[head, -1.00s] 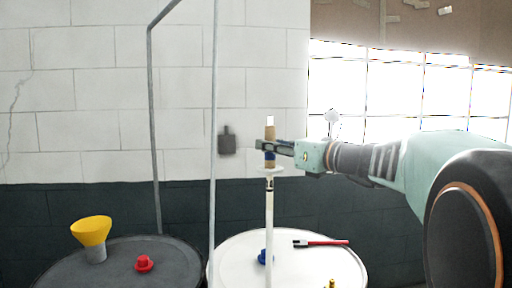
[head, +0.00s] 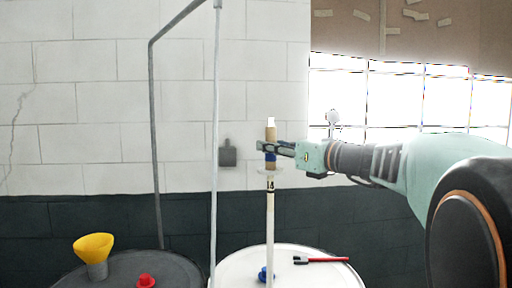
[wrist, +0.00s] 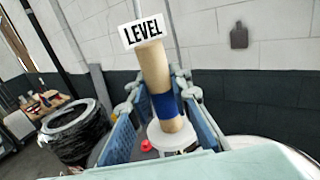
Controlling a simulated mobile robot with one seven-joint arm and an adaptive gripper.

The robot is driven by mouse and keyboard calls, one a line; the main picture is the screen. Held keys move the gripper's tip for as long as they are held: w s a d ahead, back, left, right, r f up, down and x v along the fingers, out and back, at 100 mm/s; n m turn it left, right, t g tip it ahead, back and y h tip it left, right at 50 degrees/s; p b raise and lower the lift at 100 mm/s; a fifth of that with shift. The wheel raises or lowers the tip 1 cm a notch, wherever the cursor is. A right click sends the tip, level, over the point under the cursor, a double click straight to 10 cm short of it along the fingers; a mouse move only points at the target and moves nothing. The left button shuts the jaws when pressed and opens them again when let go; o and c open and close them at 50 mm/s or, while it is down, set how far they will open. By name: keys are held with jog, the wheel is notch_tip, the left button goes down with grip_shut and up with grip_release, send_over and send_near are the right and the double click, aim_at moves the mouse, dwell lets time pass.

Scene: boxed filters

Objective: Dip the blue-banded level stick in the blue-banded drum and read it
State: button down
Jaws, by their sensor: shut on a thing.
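My gripper (head: 269,150) is shut on the tan handle of the level stick (head: 270,133), around its blue band. The stick hangs about upright, with a white disc under the handle and a pale rod with dark marks below. In the wrist view the handle (wrist: 152,66) stands between my fingers under a LEVEL tag. The white-topped drum (head: 320,277) is behind or below the rod, with a blue cap (head: 263,274) on top. I cannot see a band on its side.
A dark drum (head: 120,275) stands left, with a yellow funnel (head: 94,247) and a red cap (head: 146,281). A red-handled tool (head: 322,260) lies on the white drum. A grey pipe (head: 154,130) rises before the wall. The wrist view shows a black-wrapped drum (wrist: 75,130).

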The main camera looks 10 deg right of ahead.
aim_at(271, 127)
notch_tip(271, 127, up, 2)
jog(key=shift+r+p, duration=0.15)
jog(key=shift+p, duration=0.6)
jog(key=shift+r, duration=1.2)
